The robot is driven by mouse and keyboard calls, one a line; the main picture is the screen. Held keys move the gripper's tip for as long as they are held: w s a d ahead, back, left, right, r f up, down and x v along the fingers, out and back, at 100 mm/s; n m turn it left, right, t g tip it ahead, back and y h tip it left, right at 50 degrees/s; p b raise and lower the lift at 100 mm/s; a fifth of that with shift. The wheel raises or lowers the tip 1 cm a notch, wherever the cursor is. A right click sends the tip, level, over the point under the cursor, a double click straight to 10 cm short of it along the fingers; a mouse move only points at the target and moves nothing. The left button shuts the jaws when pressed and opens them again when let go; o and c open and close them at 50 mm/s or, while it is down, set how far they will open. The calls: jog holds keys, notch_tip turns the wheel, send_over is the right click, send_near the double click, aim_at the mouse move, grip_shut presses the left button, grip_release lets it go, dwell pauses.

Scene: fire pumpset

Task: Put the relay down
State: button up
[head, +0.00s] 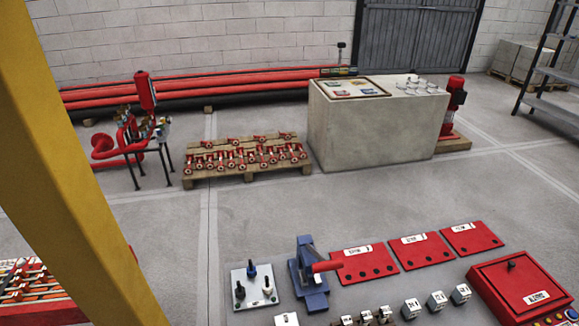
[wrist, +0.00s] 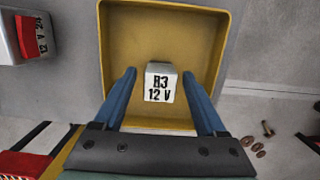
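The relay (wrist: 161,83) is a small pale block marked "R3 12 V". In the wrist view it sits inside a yellow square tray (wrist: 228,40) with raised walls. My gripper (wrist: 159,73) has its two blue fingers apart, one on each side of the relay. A gap shows between each finger and the block, so the gripper is open and not holding it. How high the fingertips are above the tray floor is hard to tell. In the head view my gripper and the yellow tray cannot be made out.
In the wrist view, a box with a red "12 V" label (wrist: 33,37) is at the upper left, and small metal parts (wrist: 258,145) lie at the right. The head view shows red panels (head: 420,250), a blue device with a red handle (head: 309,275) and small labelled blocks (head: 437,300).

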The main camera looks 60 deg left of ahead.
notch_tip(320, 180, up, 12)
jog(key=s, duration=0.2)
jog(key=w+a+r+m+t+y, duration=0.35)
jog(key=w+r+m+t, duration=0.35)
jog(key=w+r, duration=0.8)
jog(key=w+d+r+m+t+y, duration=0.1)
jog(key=w+d+r+m+t, duration=0.1)
jog(key=w+r+m, duration=0.3)
jog(key=w+d+r+m+t, duration=0.2)
jog(key=w+r, duration=0.1)
jog(key=r, duration=0.5)
jog(key=w+d+r+m+t+y, duration=0.1)
jog(key=w+d+r+m+t, duration=0.15)
jog(key=r, duration=0.35)
jog(key=d+r+m+t+h, duration=0.1)
jog(key=d+r+m+t, duration=0.25)
jog(key=r, duration=0.65)
jog(key=d+r+m+t+h, duration=0.1)
jog(key=d+r+m+t, duration=0.3)
jog(key=r, duration=0.7)
jog(key=s+d+r+m+t+h, duration=0.1)
jog(key=s+d+r+m+t, duration=0.1)
jog(key=r, duration=0.4)
jog(key=s+d+r+m+t+h, duration=0.1)
jog(key=s+d+r+m+t, duration=0.1)
jog(key=s+d+r+m, duration=0.3)
jog(key=shift+s+d+r+m+t+h+p, duration=0.25)
jog(key=shift+s+r+m+t+h+p, duration=0.15)
jog(key=shift+s, duration=0.6)
